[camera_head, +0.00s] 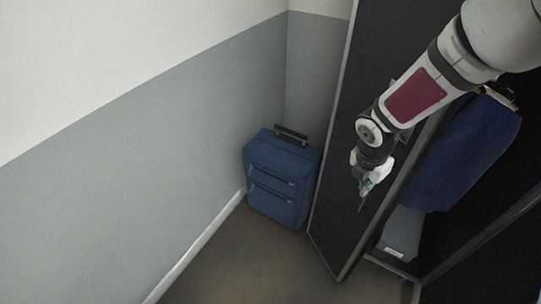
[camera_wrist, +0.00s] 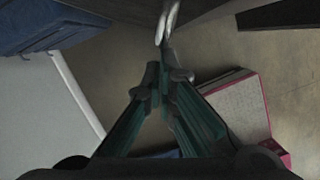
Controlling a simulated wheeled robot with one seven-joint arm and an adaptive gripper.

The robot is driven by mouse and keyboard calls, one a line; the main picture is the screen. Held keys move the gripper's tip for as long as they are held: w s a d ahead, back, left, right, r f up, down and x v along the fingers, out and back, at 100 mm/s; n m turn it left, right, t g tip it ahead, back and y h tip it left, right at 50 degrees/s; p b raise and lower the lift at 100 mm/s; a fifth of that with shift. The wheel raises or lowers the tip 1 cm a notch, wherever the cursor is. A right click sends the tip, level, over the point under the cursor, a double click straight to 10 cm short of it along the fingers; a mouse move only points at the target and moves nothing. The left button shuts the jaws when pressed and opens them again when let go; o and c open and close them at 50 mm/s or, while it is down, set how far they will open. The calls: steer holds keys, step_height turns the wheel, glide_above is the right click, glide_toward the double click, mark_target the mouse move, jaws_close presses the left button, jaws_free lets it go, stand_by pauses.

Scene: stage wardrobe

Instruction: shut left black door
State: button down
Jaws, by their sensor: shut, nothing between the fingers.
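The left black door (camera_head: 335,200) stands open in the head view, its face turned toward the wardrobe's inside on the right. My gripper (camera_head: 363,191) is on the wardrobe side of this door, in front of its dark face. In the wrist view my gripper (camera_wrist: 164,72) has its dark green fingers brought together at the tips, with nothing between them. A pale curved metal piece (camera_wrist: 168,20), perhaps a handle, shows just beyond the fingertips; I cannot tell whether they touch. A dark panel shows at the top there. My arm hides part of the door's upper face.
A blue suitcase (camera_head: 283,180) stands on the floor between the door and the grey wall (camera_head: 150,170). Inside the wardrobe hang dark blue clothes (camera_head: 465,150) above a grey box (camera_head: 401,235). A pale box with pink edges (camera_wrist: 238,107) shows in the wrist view.

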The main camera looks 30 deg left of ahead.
steer(key=w+d+n, duration=0.2)
steer(key=w+d, duration=0.1)
steer(key=w+d+n+y, duration=0.1)
steer(key=w+d, duration=0.2)
steer(key=d, duration=0.1)
steer(key=shift+w+n, duration=0.2)
steer(key=shift+n, duration=0.2)
steer(key=w+d, duration=0.3)
steer(key=w, duration=0.3)
steer(key=shift+d+b, duration=0.2)
steer(key=shift+b, duration=0.1)
